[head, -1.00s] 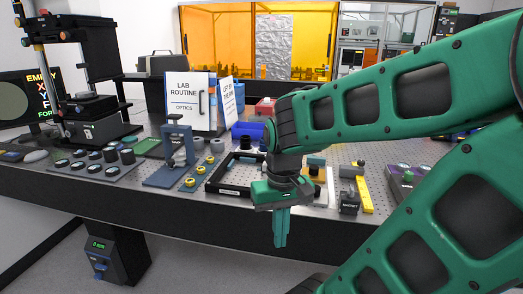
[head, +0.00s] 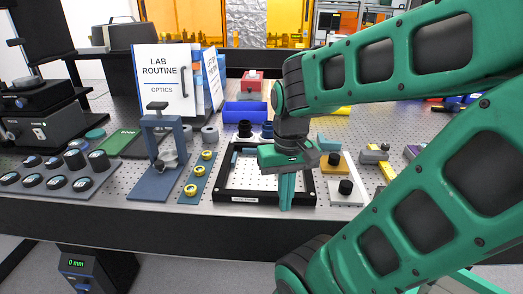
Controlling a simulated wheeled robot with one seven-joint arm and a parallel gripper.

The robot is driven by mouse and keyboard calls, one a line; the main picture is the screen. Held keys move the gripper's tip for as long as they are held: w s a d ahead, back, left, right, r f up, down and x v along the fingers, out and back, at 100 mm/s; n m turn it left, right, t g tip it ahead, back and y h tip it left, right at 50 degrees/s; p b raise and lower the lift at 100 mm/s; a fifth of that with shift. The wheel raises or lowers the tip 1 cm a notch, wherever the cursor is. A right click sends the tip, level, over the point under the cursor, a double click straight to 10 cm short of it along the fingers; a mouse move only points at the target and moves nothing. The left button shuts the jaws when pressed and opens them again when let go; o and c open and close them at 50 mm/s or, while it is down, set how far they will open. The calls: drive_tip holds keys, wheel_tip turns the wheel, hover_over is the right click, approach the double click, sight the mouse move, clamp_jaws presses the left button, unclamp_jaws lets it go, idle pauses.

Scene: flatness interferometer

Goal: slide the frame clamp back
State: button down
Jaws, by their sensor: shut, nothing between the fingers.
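A black square frame (head: 222,187) lies on the perforated bench top, with a white label on its front bar. I cannot tell for certain which part is the frame clamp; a small blue-grey strip (head: 233,161) shows at the frame's left bar. My gripper (head: 286,203) points down, fingers together and empty, in front of the frame's front bar towards its right end. I cannot tell if the fingertips touch the bar. My gripper and wrist hide part of the frame's right and rear.
A blue press-like stand (head: 152,188) and a strip with yellow rings (head: 189,190) stand left of the frame. A white plate with a black knob (head: 345,187) is close on the right. A blue bin (head: 245,115) stands behind.

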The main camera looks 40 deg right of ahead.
drive_tip(key=shift+s+d+r, duration=0.15)
drive_tip(key=shift+d+r, duration=0.25)
drive_tip(key=shift+r, duration=0.2)
drive_tip(key=shift+w+d+r+m+h, duration=0.15)
drive_tip(key=shift+w+d+h, duration=0.1)
drive_tip(key=shift+w+d, duration=0.25)
drive_tip(key=shift+w+d+r+m+h, duration=0.15)
drive_tip(key=shift+w+d+h, duration=0.15)
drive_tip(key=shift+w, duration=0.2)
drive_tip(key=w+d+r+m+g+h, duration=0.1)
drive_tip(key=w+r+m+h, duration=0.15)
drive_tip(key=w, duration=0.85)
drive_tip(key=w+d+r+m+h, duration=0.1)
drive_tip(key=w+r+m+h, duration=0.2)
drive_tip(key=w, duration=0.8)
drive_tip(key=shift+n+h, duration=0.4)
drive_tip(key=shift+n, duration=0.35)
drive_tip(key=x, duration=0.9)
drive_tip(key=shift+s+d, duration=0.15)
drive_tip(key=shift+s+d+f, duration=0.25)
drive_tip(key=shift+s+d, duration=0.8)
drive_tip(key=shift+d, duration=0.05)
drive_tip(key=shift+s+d, duration=0.45)
